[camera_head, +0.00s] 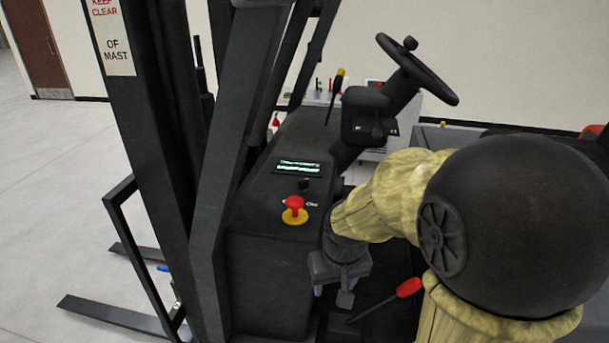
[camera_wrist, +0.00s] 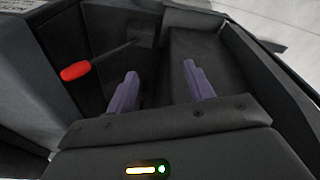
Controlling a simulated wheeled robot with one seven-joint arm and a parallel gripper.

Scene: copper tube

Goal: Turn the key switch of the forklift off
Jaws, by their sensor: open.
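The forklift's dark dashboard (camera_head: 262,187) carries a small lit display (camera_head: 299,167). A small black knob-like part (camera_head: 304,184) sits just below the display; it may be the key switch, but it is too small to tell its position. My gripper (camera_head: 345,290) hangs to the right of and below the dashboard top, pointing down into the footwell, apart from the knob. In the wrist view its two purple fingers (camera_wrist: 162,75) are spread apart with nothing between them. The knob does not show in the wrist view.
A red stop button (camera_head: 294,208) on a yellow base stands on the dashboard near my gripper. A red-handled lever (camera_head: 409,287) rises beside my arm and shows in the wrist view (camera_wrist: 75,71). The steering wheel (camera_head: 418,70) is above and behind. Mast bars (camera_head: 228,130) stand left.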

